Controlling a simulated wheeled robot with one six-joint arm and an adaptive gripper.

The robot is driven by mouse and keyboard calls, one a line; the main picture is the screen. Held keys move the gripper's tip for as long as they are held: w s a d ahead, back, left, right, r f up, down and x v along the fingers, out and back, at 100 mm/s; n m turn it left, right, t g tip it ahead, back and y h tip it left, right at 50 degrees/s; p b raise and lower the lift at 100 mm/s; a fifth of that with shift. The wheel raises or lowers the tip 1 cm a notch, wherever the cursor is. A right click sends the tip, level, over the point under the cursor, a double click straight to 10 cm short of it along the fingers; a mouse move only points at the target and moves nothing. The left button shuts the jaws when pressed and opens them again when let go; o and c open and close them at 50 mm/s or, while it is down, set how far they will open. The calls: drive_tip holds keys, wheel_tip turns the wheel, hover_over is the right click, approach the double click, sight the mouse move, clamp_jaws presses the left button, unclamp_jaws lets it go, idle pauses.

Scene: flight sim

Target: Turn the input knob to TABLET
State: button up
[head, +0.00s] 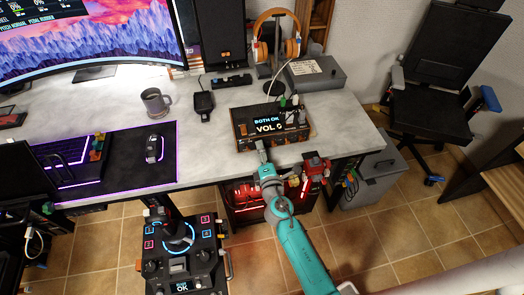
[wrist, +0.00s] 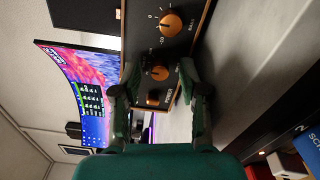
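The audio box (head: 243,122) sits on the desk near its front edge, with a lit display (head: 268,123) reading "BOTH OK" and "VOL 0". In the wrist view its dark front panel carries a large orange knob (wrist: 171,22) at the top. A smaller orange knob (wrist: 158,73) is below it, and an orange part (wrist: 153,99) is near the panel's end. I cannot read which is the input knob or its setting. My gripper (wrist: 157,82) is open, its fingers either side of the smaller knob in the picture. Contact is unclear. In the head view my gripper (head: 262,152) is at the box's front left.
Headphones (head: 276,40) on a stand and a grey box (head: 314,73) stand behind the audio box. Red-lit equipment (head: 243,193) is below the desk edge, near my arm.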

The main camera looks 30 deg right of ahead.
drive_tip(key=v, duration=1.2)
idle(0.4)
drive_tip(key=s+a+f+m+g+y, duration=0.1)
drive_tip(key=s+a+m+y, duration=0.15)
drive_tip(key=s, duration=0.75)
drive_tip(key=s+a+f+m+g+y, duration=0.15)
drive_tip(key=s+m, duration=0.25)
drive_tip(key=s, duration=0.5)
drive_tip(key=s+r+m, duration=1.1)
drive_tip(key=s+r, duration=0.1)
drive_tip(key=s, duration=0.3)
drive_tip(key=shift+s+a+y, duration=0.3)
drive_tip(key=shift+s+a, duration=0.05)
drive_tip(key=shift+s, duration=0.05)
